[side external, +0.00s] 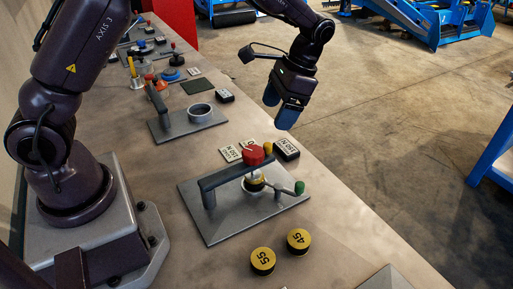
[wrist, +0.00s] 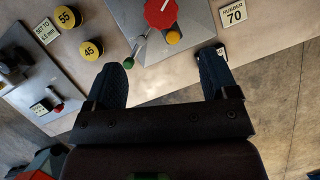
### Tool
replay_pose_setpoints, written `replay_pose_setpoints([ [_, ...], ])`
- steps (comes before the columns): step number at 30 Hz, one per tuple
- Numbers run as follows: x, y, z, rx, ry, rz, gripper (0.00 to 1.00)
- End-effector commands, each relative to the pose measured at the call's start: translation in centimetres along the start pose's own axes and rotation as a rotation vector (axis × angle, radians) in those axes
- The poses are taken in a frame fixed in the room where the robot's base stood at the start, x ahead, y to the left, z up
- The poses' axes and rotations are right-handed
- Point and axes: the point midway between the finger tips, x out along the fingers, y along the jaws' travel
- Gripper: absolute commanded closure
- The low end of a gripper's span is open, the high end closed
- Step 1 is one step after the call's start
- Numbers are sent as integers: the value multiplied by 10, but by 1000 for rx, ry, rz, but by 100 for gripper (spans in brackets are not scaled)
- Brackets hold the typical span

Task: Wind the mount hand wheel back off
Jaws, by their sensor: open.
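The red hand wheel (side external: 254,153) sits on top of a clamp fixture with a dark arched arm on a grey baseplate (side external: 228,226). In the wrist view the red wheel (wrist: 160,10) is at the top edge, partly cut off, with a white mark on it. A yellow and dark disc (side external: 254,183) sits under the wheel's spindle. My gripper (side external: 279,106) is open and empty, held above the bench's right edge, beyond the wheel and apart from it. In the wrist view its two dark blue fingers (wrist: 160,80) are spread wide below the wheel.
Loose discs marked 55 (side external: 263,261) and 45 (side external: 298,241) lie in front. Another fixture with a ring (side external: 200,112) stands behind. A RUBBER 70 label (wrist: 232,14) lies nearby.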

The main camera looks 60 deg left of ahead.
Motion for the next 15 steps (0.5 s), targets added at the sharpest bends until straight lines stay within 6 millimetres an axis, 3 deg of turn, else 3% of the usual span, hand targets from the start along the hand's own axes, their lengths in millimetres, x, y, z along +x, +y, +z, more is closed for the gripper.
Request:
replay_pose_setpoints([
  [3, -17, -4, -3, 38, 0, -5, 20],
  [5, -13, -3, 1, 55, -21, 1, 20],
  [11, 13, -2, 2, 61, -25, 2, 20],
  [15, 43, -2, 3, 61, -25, 2, 20],
])
